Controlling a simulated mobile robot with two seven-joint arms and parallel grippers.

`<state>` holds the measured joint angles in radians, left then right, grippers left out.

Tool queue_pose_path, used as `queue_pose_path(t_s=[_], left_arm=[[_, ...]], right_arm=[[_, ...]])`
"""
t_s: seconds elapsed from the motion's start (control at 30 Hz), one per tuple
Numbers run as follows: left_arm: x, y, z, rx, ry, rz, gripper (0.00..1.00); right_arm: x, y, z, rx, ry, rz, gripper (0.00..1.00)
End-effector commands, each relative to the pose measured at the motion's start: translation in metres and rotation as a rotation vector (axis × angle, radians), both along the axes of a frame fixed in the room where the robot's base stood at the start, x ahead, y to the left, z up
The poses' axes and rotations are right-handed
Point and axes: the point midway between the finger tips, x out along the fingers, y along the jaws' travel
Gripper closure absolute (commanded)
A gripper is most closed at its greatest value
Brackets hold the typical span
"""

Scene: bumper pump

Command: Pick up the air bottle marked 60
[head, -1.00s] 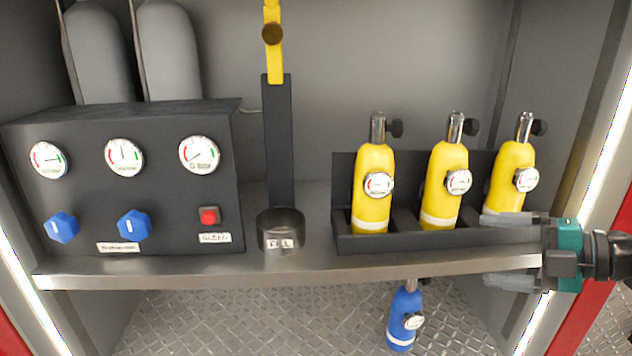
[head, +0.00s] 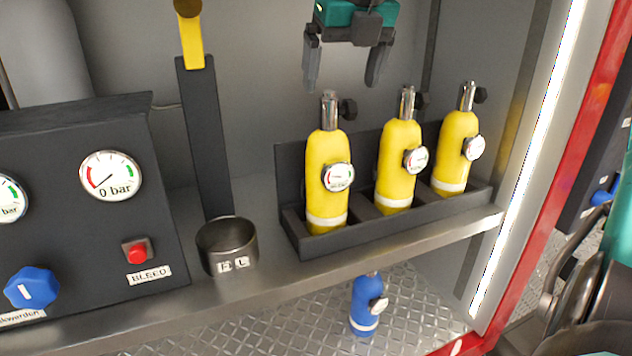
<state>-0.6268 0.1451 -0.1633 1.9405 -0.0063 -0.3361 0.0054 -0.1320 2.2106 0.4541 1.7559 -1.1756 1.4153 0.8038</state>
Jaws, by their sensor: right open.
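Several air bottles are in view, three yellow and one blue. The left yellow bottle (head: 327,180), middle yellow bottle (head: 398,165) and right yellow bottle (head: 456,152) stand upright in the black rack (head: 370,228), each with a silver neck, black knob and round gauge. A blue bottle (head: 364,305) stands below the shelf. The gauges are too small to read, so I cannot tell which bottle is marked 60. My right gripper (head: 345,82) is open and empty, fingers pointing down, above and behind the left and middle yellow bottles. My left gripper is out of view.
A metal cup marked FILL (head: 228,247), its label partly legible, stands left of the rack, before a black post with a yellow lever (head: 190,42). A dark panel (head: 75,170) with gauges, a blue knob and a red button stands further left. A cabinet side wall bounds the right.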

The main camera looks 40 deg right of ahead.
Motion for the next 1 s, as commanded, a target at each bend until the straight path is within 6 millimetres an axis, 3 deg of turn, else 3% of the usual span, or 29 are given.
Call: queue_pose_path(t_s=[0.4, 0.67, 1.0], left_arm=[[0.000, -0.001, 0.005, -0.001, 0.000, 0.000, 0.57], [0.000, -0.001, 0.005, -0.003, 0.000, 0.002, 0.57], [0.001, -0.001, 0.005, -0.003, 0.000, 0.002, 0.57]], right_arm=[[0.020, -0.011, -0.049, 0.003, 0.001, 0.001, 0.07], [0.022, -0.011, -0.052, 0.004, -0.002, 0.001, 0.07], [0.022, -0.011, -0.052, 0.004, -0.002, 0.001, 0.38]])
